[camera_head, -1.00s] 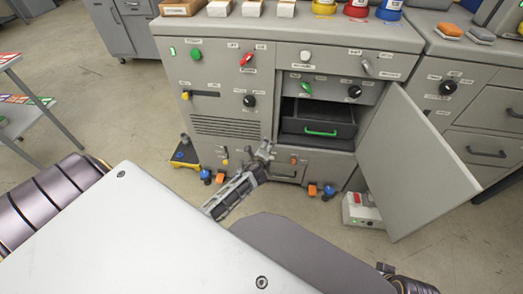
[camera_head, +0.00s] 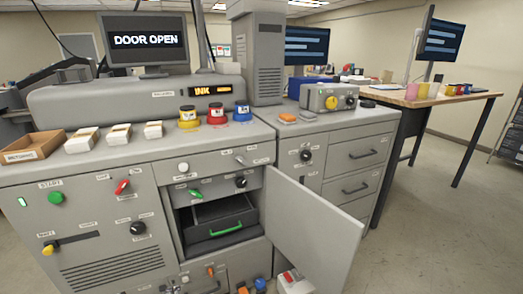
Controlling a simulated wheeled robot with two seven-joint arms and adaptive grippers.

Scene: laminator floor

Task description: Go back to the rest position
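Neither of my grippers can be made out in the head view. A small grey part (camera_head: 173,288) shows at the bottom edge below the machine's front, too cut off to identify. The grey machine (camera_head: 110,178) stands in front of me with its door (camera_head: 312,232) swung open to the right. Behind the door opening is a dark drawer (camera_head: 217,216) with a green handle. A screen (camera_head: 146,40) above the machine reads DOOR OPEN.
A brown tray (camera_head: 33,146), white boxes (camera_head: 120,134) and yellow, red and blue ink pots (camera_head: 217,113) stand on the machine top. A grey cabinet (camera_head: 352,155) and a wooden table (camera_head: 425,97) are to the right. The floor (camera_head: 445,225) at the right is clear.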

